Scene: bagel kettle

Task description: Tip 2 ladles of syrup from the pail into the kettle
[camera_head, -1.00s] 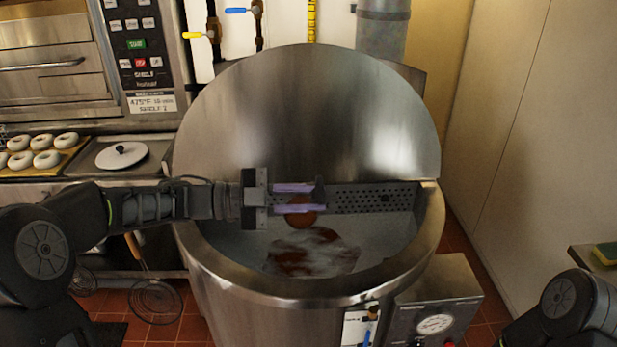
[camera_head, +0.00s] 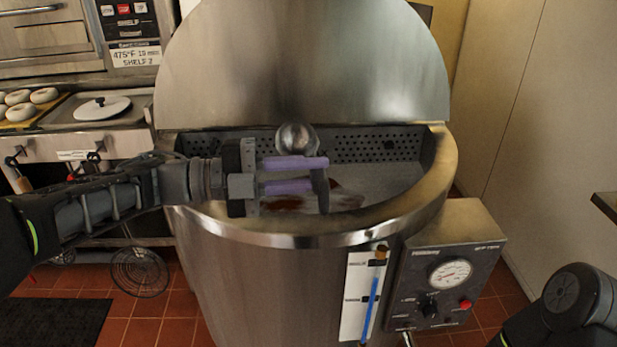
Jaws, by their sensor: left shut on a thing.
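The large steel kettle (camera_head: 300,241) stands in the middle with its lid (camera_head: 300,65) raised behind it. Reddish-brown syrup (camera_head: 345,201) shows in the kettle, partly hidden by my gripper. My left gripper (camera_head: 295,175) reaches in from the left above the kettle's opening, its purple fingers shut on the ladle. The ladle's round metal bowl (camera_head: 296,138) shows its shiny outer side just beyond the upper finger; its inside is hidden. The pail is not in view. My right gripper is out of view; only part of that arm shows at the lower right.
A control box (camera_head: 445,268) with a gauge is on the kettle's front right. At left are a tray of bagels (camera_head: 25,104), a round white lid (camera_head: 100,107) and an oven (camera_head: 50,42). A wire skimmer (camera_head: 139,272) hangs low at left. A tabletop edge (camera_head: 605,205) shows at right.

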